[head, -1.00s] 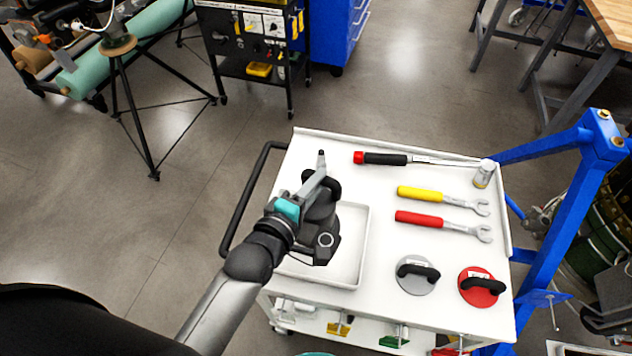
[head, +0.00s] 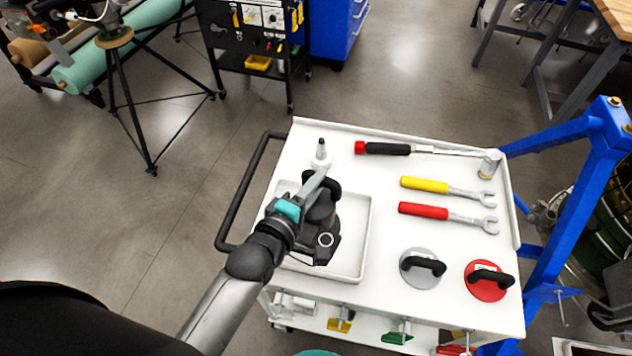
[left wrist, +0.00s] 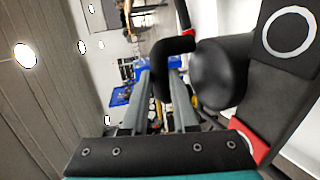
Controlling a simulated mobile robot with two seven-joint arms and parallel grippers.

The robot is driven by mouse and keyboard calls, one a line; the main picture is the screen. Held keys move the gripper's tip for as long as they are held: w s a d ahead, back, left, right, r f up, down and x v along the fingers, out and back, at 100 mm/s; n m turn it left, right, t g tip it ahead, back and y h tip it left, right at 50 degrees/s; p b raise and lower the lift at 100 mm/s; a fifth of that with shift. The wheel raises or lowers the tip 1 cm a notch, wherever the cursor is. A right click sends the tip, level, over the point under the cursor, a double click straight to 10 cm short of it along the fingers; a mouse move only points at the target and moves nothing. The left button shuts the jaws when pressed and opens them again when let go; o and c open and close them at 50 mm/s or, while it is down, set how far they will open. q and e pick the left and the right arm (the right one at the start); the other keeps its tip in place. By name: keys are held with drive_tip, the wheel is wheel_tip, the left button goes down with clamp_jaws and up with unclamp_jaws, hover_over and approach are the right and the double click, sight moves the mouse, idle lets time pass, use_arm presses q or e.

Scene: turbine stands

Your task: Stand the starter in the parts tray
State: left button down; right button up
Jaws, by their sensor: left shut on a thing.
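The starter (head: 320,222) is a black motor-like part with a pale ring on its near end. My left gripper (head: 319,182) is shut on it, and the starter stands roughly upright within the outline of the white parts tray (head: 367,230). I cannot tell whether its underside touches the tray floor. In the left wrist view the starter (left wrist: 222,75) fills the right side, with its black rounded body, red edges and ring, and a curved part reaches between the grey fingers. The gripper and arm hide part of the tray. My right gripper is not in view.
A white bottle (head: 321,154) with a dark tip stands behind the tray. Right of the tray lie a torque wrench (head: 385,149), yellow (head: 425,186) and red (head: 425,211) wrenches, and grey (head: 420,268) and red (head: 487,282) handled discs. A black cart handle (head: 236,200) is at left.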

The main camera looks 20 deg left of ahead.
use_arm(q)
drive_tip(key=shift+w+r, duration=0.15)
drive_tip(key=shift+r, duration=0.05)
drive_tip(key=c, duration=0.7)
unclamp_jaws()
drive_tip(key=shift+f, duration=0.15)
drive_tip(key=shift+o, duration=0.8)
drive_tip(key=shift+s+f, duration=0.25)
drive_tip(key=shift+f, duration=0.2)
drive_tip(key=shift+o, duration=0.5)
drive_tip(key=shift+r, duration=0.15)
drive_tip(key=shift+p+v, duration=0.85)
drive_tip(key=shift+v, duration=0.4)
drive_tip(key=shift+p+v, duration=1.15)
drive_tip(key=shift+v, duration=1)
drive_tip(key=shift+r, duration=0.15)
